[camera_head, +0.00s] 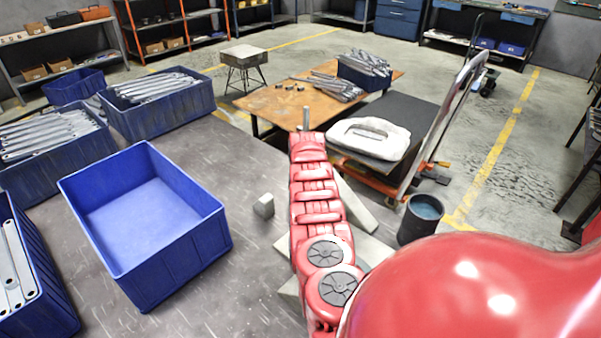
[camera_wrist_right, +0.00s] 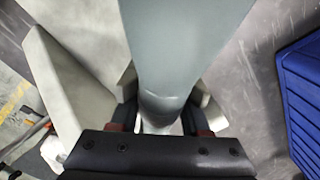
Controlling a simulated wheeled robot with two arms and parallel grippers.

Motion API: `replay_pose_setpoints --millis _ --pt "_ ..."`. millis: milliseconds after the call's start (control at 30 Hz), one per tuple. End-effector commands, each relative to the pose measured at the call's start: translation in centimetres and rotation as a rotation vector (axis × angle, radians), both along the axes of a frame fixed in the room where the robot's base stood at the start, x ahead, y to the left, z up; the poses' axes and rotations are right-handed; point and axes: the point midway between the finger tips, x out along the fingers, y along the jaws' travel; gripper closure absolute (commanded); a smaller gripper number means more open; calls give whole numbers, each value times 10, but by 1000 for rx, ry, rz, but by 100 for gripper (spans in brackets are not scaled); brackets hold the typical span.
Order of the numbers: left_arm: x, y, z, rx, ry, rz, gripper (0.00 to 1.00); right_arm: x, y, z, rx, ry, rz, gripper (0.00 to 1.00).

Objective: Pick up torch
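A smooth grey-green tapering body (camera_wrist_right: 185,45) fills the upper middle of the right wrist view. It may be the torch, but only part of it shows. Its narrow rounded end points down between the fingers of my right gripper (camera_wrist_right: 162,122). The fingers stand apart on either side of it; contact is unclear and the tips are hidden. In the head view my red right arm hides its own gripper. A short grey post (camera_head: 305,118) shows just beyond the arm's far end; I cannot tell what it belongs to. My left gripper is not in view.
An empty blue bin (camera_head: 150,205) stands on the grey table (camera_head: 230,290), with bins of metal brackets around it. A small grey block (camera_head: 264,206) and pale flat pieces (camera_head: 355,205) lie by my arm. A dark bucket (camera_head: 421,218) stands to the right.

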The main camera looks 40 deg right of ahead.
Motion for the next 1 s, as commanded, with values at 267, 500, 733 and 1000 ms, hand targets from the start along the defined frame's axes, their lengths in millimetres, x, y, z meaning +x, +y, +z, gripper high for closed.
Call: replay_pose_setpoints --millis 267,500,733,1000 --pt "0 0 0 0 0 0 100 0 0 0 0 0 0 100" --pt "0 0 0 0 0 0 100 0 0 0 0 0 0 100" --pt "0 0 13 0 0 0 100 1 0 18 -1 -2 1 100" --pt "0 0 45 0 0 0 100 1 -1 72 -3 -3 0 100"
